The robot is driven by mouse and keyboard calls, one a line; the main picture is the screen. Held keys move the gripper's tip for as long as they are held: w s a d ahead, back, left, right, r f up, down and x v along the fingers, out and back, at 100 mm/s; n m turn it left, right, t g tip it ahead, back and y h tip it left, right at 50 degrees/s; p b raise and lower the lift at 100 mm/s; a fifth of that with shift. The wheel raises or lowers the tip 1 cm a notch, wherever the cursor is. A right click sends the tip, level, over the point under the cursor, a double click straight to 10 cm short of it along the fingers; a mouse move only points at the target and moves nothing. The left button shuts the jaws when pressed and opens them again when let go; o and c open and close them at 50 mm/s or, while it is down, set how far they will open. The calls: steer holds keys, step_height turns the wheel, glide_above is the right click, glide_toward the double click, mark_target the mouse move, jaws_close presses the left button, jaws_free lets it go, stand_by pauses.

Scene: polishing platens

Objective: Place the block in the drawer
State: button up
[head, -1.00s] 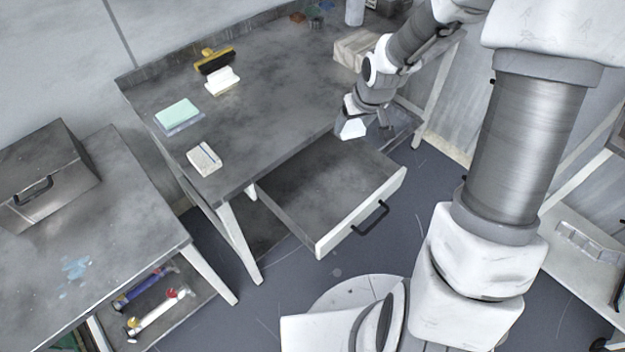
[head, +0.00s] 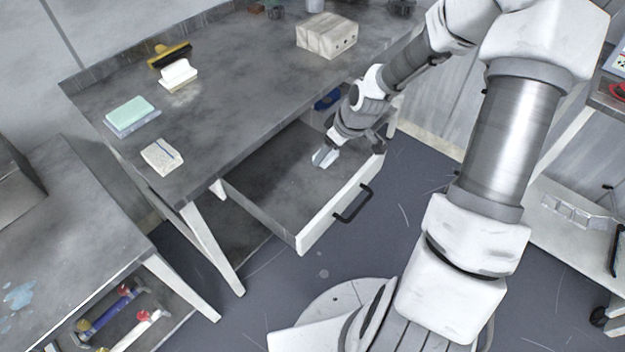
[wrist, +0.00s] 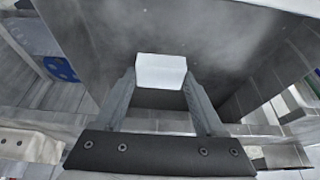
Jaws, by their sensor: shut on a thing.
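The drawer (head: 270,190) is pulled out from under the grey workbench, with a white front panel and a black handle (head: 353,204). My gripper (head: 324,158) points down into the drawer's open space, toward its right part. In the wrist view, my gripper (wrist: 160,82) is shut on a small white block (wrist: 161,70), which sits between the two fingertips. The drawer's grey floor (wrist: 220,40) shows beyond the block. Whether the block touches that floor I cannot tell. In the head view the block is hard to tell apart from the fingers.
On the workbench (head: 230,100) lie a pale box (head: 327,35), a yellow-and-black brush (head: 170,55), a white brush (head: 178,74), a green pad (head: 131,114) and a pale pad (head: 161,156). A blue object (head: 328,99) shows behind the drawer. Most of the drawer floor is clear.

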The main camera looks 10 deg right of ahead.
mark_target(311, 183)
steer(key=a+f, duration=0.1)
steer(key=s+a+b, duration=0.1)
steer(key=s+a+f, duration=0.1)
steer(key=shift+s+a+f, duration=0.2)
steer(key=shift+a+f, duration=0.15)
steer(key=shift+f+b, duration=1.1)
steer(key=shift+f, duration=0.85)
steer(key=shift+f, duration=0.15)
steer(key=o, duration=1.4)
steer(key=shift+o, duration=0.2)
steer(key=p+v, duration=0.6)
steer(key=v, duration=0.6)
steer(key=shift+r, duration=0.25)
steer(key=shift+a, duration=0.1)
